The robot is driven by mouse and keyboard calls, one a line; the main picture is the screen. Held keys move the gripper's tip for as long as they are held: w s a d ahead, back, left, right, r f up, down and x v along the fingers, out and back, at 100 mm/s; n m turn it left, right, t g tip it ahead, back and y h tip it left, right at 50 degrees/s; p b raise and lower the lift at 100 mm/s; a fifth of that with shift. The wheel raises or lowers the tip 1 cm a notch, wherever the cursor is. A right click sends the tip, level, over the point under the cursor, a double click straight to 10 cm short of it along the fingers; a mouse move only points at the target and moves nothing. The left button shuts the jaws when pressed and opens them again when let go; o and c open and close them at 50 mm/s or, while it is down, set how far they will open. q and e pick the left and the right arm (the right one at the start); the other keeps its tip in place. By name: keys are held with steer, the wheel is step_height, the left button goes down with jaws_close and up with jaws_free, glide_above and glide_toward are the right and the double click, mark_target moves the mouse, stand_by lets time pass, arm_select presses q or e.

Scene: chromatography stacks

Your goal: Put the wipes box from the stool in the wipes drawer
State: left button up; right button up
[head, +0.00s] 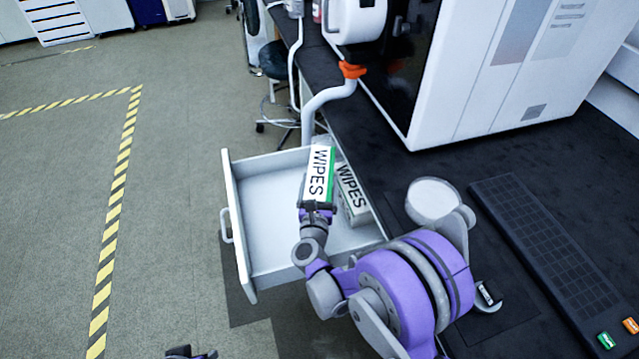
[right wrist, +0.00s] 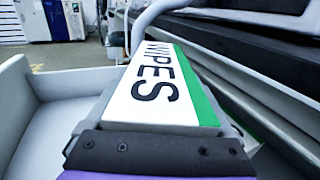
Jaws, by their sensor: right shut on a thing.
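A white wipes box (head: 319,172) with a green side and black WIPES lettering is held in my right gripper (head: 316,207), which is shut on it. It fills the middle of the right wrist view (right wrist: 165,90). In the head view the box overlaps the open drawer (head: 232,185); I cannot tell whether it touches the drawer floor. A second wipes box (head: 352,192) lies at the drawer's right side, partly hidden by the held box. A dark and purple tip of my left gripper (head: 190,353) shows at the bottom edge; its jaws are not clear.
The black bench (head: 390,160) runs along the right of the drawer, with a white instrument (head: 470,70) and a dark keypad panel (head: 545,250) on it. A white hose (head: 318,102) hangs near the drawer's far end. The drawer's left part is empty.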

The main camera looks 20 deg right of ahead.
steer(key=shift+f+b, duration=0.45)
steer(key=shift+f, duration=0.1)
steer(key=o, duration=1.2)
steer(key=shift+o, duration=0.2)
